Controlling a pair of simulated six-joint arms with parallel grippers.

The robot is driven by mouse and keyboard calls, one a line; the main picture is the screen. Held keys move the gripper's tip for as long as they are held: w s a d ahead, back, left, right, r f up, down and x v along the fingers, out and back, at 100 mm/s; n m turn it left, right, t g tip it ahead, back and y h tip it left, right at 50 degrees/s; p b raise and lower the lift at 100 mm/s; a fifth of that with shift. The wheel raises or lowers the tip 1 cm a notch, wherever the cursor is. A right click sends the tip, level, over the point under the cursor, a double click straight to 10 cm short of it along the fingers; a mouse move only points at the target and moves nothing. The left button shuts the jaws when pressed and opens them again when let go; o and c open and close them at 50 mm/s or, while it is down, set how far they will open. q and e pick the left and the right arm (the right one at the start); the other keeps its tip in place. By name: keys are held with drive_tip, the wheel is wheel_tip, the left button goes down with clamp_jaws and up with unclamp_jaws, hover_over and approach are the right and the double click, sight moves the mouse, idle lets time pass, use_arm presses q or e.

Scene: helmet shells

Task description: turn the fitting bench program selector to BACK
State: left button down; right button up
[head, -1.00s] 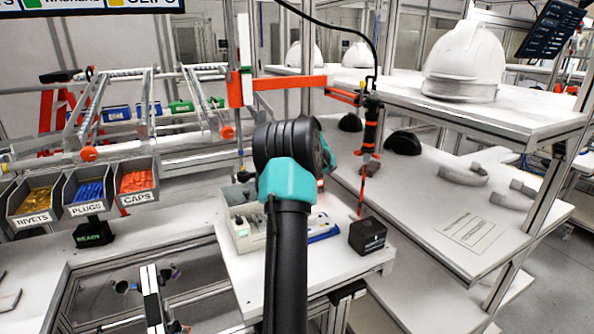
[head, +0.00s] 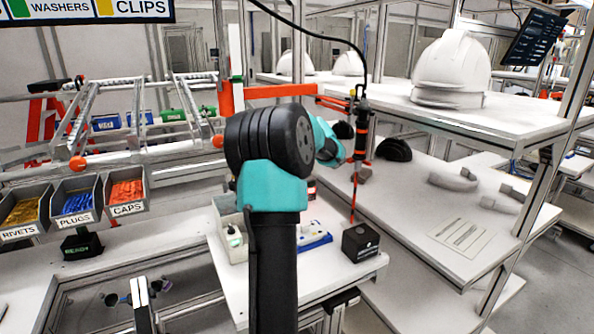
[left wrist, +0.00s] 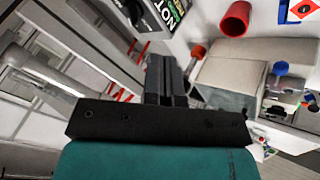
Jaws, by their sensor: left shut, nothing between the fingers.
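I cannot make out a program selector, its dial or the word BACK in either view. A small black box (head: 360,243) with faint white marks stands at the right front of the small white bench (head: 340,272). My arm rises through the middle of the head view, and its gripper cannot be picked out there. In the left wrist view my left gripper (left wrist: 166,62) is shut and empty, its dark fingers together. A black panel (left wrist: 165,12) with the white word NOT lies beyond the fingertips. My right gripper is not in view.
A hanging driver (head: 361,130) stands close to my arm's right side. Bins of rivets (head: 22,215), plugs (head: 78,203) and caps (head: 124,196) are at left. A white helmet (head: 452,68) sits on the right shelf. A red cup (left wrist: 236,17) shows in the wrist view.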

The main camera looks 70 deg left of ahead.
use_arm(q)
drive_tip(key=c, duration=1.8)
unclamp_jaws()
drive_tip(key=shift+c, duration=0.2)
